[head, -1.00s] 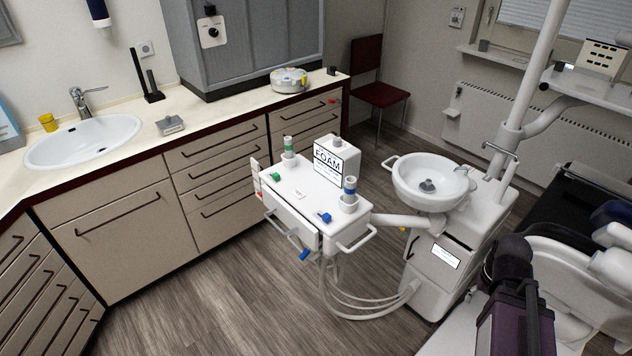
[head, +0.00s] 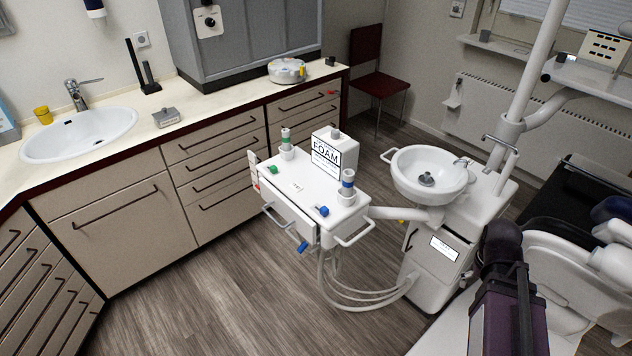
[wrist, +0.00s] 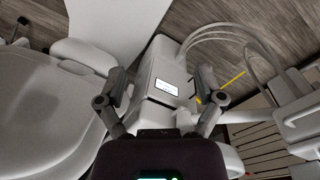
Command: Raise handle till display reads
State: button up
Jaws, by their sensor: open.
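A small white display panel (head: 444,248) is on the side of the white dental unit (head: 428,275) below the basin. It also shows in the wrist view (wrist: 167,87), where its text is too small to read. A thin yellow bar (wrist: 233,80) sticks out beside the unit in the wrist view; a small yellow tip (head: 402,221) shows in the head view. I cannot tell for certain whether this is the handle. My gripper (wrist: 162,88) is open and empty, its two fingers apart on either side of the panel in the picture. The gripper is not visible in the head view.
A white tray cart (head: 310,200) with side handles, a FOAM box (head: 327,155) and bottles stands left of the basin (head: 428,175). Hoses (head: 350,292) loop under it. The dental chair (head: 575,270) is at right. Floor at left centre is free.

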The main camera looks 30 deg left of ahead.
jog(key=w+a+r+n+t+h, duration=0.25)
jog(key=w+a+n, duration=0.25)
jog(key=a+n, duration=0.4)
jog(key=n+t+h+p, duration=0.2)
jog(key=n+t, duration=0.8)
jog(key=n, duration=1)
send_near(344, 177)
jog(key=s+r, duration=0.1)
jog(key=s, duration=0.1)
jog(key=shift+w+a+r, duration=0.1)
jog(key=shift+w+a, duration=0.1)
jog(key=shift+a, duration=0.05)
jog(key=b+x, duration=0.2)
jog(key=x, duration=0.5)
jog(key=b+x, duration=0.3)
jog(key=x, duration=0.3)
jog(key=shift+w+d+f+b, duration=0.1)
jog(key=shift+w+f+b, duration=0.15)
jog(key=shift+f+b, duration=0.1)
jog(key=shift+c, duration=0.2)
